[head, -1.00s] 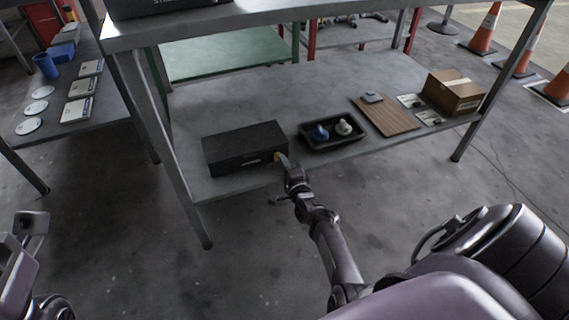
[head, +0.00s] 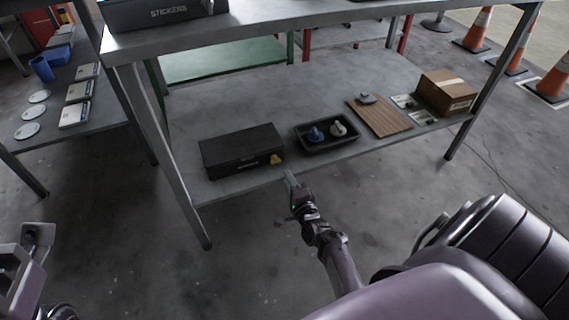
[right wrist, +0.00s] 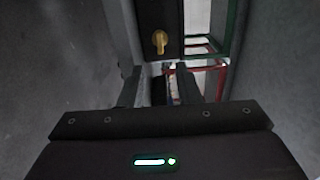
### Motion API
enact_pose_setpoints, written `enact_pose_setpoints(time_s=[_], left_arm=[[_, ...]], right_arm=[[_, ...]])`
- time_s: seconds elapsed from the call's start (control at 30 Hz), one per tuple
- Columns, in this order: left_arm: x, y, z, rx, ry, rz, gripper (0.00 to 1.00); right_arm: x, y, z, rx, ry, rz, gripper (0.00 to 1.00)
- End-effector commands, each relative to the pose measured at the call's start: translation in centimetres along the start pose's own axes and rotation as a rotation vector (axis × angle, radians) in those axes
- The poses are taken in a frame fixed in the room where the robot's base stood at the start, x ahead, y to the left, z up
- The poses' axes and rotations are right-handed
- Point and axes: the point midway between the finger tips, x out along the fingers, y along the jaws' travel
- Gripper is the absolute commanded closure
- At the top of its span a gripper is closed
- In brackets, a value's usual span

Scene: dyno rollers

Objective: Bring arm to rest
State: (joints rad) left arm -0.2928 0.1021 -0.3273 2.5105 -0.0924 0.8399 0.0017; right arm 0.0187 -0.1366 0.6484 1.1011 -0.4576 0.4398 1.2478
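My right gripper (head: 291,179) is in front of the lower shelf's front edge, apart from the black box (head: 240,148). In the right wrist view its two fingers (right wrist: 159,88) are spread with nothing between them. A small yellow knob or latch (head: 276,159) is on the right end of the box's front. In the right wrist view the yellow piece (right wrist: 160,42) shows on the dark box face, beyond the fingertips. My left gripper (head: 37,237) shows only partly at the left edge, so its opening is unclear.
The lower shelf (head: 330,95) also holds a black tray (head: 326,133) with blue and white items, a wooden board (head: 380,116) and a cardboard box (head: 446,92). A table leg (head: 175,150) stands left of my right arm. Floor in front is clear.

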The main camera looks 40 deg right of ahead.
Motion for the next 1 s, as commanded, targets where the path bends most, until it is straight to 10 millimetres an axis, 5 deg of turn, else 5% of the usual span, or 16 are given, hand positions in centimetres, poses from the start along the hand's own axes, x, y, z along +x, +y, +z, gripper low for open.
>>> enact_pose_setpoints(time_s=[0.7, 0.77, 0.87, 1.0], left_arm=[[0.1, -0.2, 0.1, 0.002, -0.006, -0.009, 1.00], [0.1, -0.1, 0.1, 0.002, -0.006, -0.009, 1.00], [0.1, -0.1, 0.1, 0.001, -0.006, -0.008, 1.00], [0.1, -0.1, 0.1, 0.000, -0.006, -0.007, 1.00]], right_arm=[[-0.5, -0.7, 0.1, -0.019, -0.004, -0.015, 0.70], [-0.1, -2.0, 0.2, -0.064, -0.012, -0.045, 0.70], [1.0, -6.7, 1.1, -0.205, -0.034, -0.149, 0.70], [1.6, -16.2, 4.5, -0.466, -0.056, -0.377, 0.70]])
